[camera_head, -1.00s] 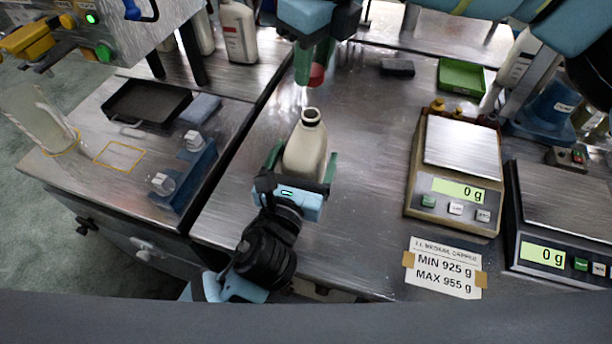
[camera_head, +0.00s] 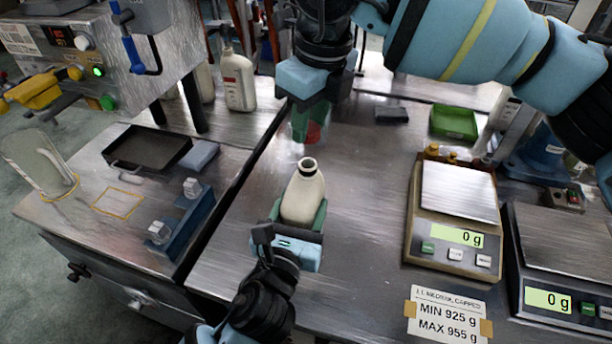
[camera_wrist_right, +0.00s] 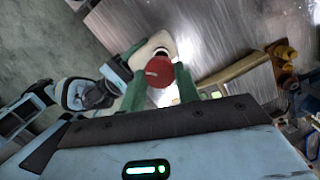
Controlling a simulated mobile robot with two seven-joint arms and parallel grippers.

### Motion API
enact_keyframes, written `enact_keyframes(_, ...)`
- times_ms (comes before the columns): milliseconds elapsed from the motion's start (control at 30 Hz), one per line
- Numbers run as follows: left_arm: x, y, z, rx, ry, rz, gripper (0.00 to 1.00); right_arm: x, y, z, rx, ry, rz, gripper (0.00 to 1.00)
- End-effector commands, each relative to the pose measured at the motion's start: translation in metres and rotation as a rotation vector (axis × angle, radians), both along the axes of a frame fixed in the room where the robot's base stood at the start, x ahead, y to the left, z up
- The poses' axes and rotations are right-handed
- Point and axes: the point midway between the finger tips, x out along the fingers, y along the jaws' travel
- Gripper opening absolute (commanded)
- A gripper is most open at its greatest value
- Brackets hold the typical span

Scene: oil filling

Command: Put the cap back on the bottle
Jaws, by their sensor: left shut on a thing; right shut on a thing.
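The cream bottle (camera_head: 303,196) stands on the metal table with its dark-rimmed mouth open. My left gripper (camera_head: 299,222) is shut around its lower body. My right gripper (camera_head: 306,126) is shut on the red cap (camera_head: 313,132) and holds it above and behind the bottle in the head view, apart from it. In the right wrist view the red cap (camera_wrist_right: 159,71) sits between the green fingers of my right gripper (camera_wrist_right: 158,88). The bottle (camera_wrist_right: 158,48) shows beyond it, partly hidden by the cap.
Two scales (camera_head: 458,192) (camera_head: 560,245) reading 0 g stand at the right. A green tray (camera_head: 454,122) and a dark block (camera_head: 391,115) lie at the back. A blue fixture (camera_head: 184,228), black tray (camera_head: 147,150) and clear jug (camera_head: 40,165) are at the left. Table around the bottle is clear.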

Motion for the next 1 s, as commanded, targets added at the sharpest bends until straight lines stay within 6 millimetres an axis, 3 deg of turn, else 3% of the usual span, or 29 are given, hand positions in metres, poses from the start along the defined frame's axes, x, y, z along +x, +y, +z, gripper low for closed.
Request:
enact_keyframes(300, 0.0, 0.0, 0.0, 0.001, 0.001, 0.0, 0.15, 0.0, 0.0, -0.039, 0.001, 0.001, 0.0, 0.11)
enact_keyframes(1000, 0.0, 0.0, -0.001, 0.001, 0.001, 0.0, 0.15, 0.0, 0.0, -0.047, 0.0, 0.001, 0.001, 0.11)
